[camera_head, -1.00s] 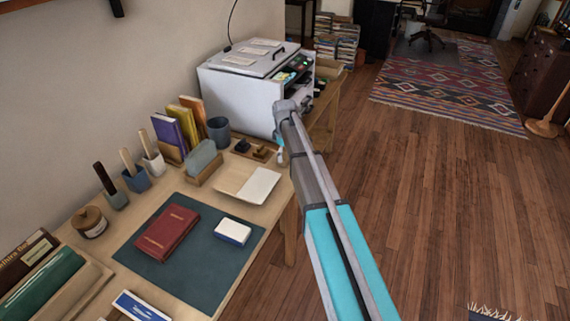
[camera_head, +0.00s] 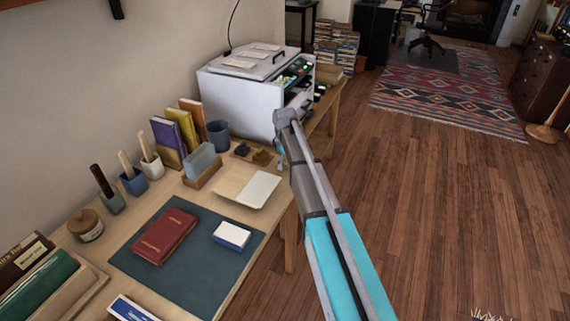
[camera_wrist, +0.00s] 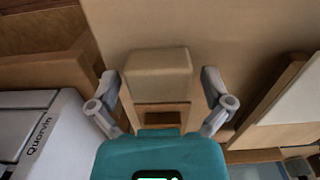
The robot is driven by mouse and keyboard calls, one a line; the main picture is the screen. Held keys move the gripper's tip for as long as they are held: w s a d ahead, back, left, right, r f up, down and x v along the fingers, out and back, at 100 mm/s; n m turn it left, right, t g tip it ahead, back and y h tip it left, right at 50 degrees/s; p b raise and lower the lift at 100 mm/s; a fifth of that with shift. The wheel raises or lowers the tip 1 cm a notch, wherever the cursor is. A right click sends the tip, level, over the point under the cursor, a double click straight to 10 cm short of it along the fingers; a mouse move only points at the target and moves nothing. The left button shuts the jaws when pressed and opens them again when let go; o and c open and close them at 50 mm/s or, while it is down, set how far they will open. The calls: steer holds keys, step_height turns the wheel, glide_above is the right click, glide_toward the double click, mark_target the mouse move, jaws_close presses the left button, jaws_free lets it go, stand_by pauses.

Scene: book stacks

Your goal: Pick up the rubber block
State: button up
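A small white block with a blue lower side (camera_head: 231,235) lies on the dark mat (camera_head: 195,285), beside a red book (camera_head: 165,237); it looks like an eraser. My gripper (camera_wrist: 160,80) is open in the wrist view. A pale beige block (camera_wrist: 158,70) with a wooden part below it shows between the two spread fingers, with gaps visible on both sides. I cannot tell which of these is the rubber block. In the head view my arm hides most of the gripper, which is near the table edge, by the small dark items (camera_head: 262,157).
A white printer (camera_head: 245,100) stands behind these items and shows at the left of the wrist view (camera_wrist: 50,135). A shallow tray (camera_head: 232,197) holds a white sheet or pad (camera_head: 260,188). Books and pots line the wall side. The wooden floor (camera_head: 430,210) is open on the right.

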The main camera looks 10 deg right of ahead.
steer(key=c, duration=0.8)
steer(key=shift+o, duration=0.2)
steer(key=shift+r, duration=0.15)
step_height(320, 180, up, 3)
steer(key=p, duration=0.3)
steer(key=s+a+r+p, duration=0.3)
steer(key=s+r+p, duration=0.6)
steer(key=s, duration=0.4)
steer(key=shift+s+r+p, duration=0.35)
steer(key=shift+r+p, duration=0.05)
steer(key=shift+p, duration=0.1)
steer(key=o, duration=0.3)
steer(key=c, duration=0.4)
